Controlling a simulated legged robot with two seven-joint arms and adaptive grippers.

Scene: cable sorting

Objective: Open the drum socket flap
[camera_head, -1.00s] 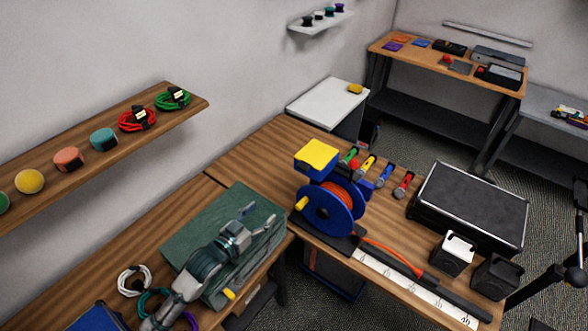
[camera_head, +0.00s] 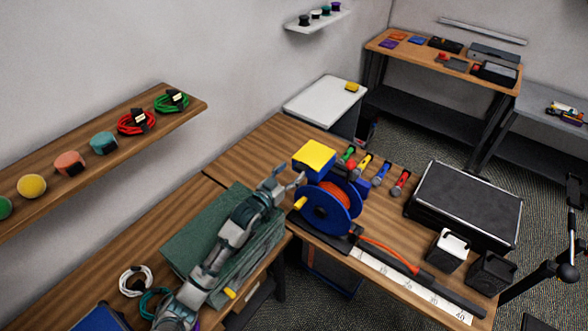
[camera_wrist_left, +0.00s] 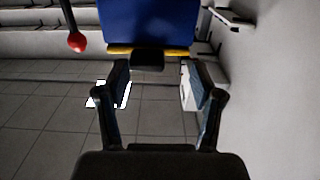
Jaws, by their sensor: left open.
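The cable drum (camera_head: 326,210) has blue flanges and orange cable and stands on the wooden bench. Its blue socket box with a yellow flap (camera_head: 316,154) sits on top, and the flap looks closed. In the left wrist view the blue box (camera_wrist_left: 147,22) fills the top, with the flap's yellow edge (camera_wrist_left: 120,50) and a dark tab (camera_wrist_left: 148,61) facing my fingers. My left gripper (camera_head: 289,177) is open and empty, just left of the box. In the wrist view its fingers (camera_wrist_left: 158,72) lie either side of the tab; I cannot tell whether they touch. My right gripper is out of view.
A green block (camera_head: 190,235) lies under my left arm. A black case (camera_head: 465,205) and small white and black boxes stand right. A ruler strip (camera_head: 420,290) runs along the front edge. A wall shelf (camera_head: 190,113) holds coils.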

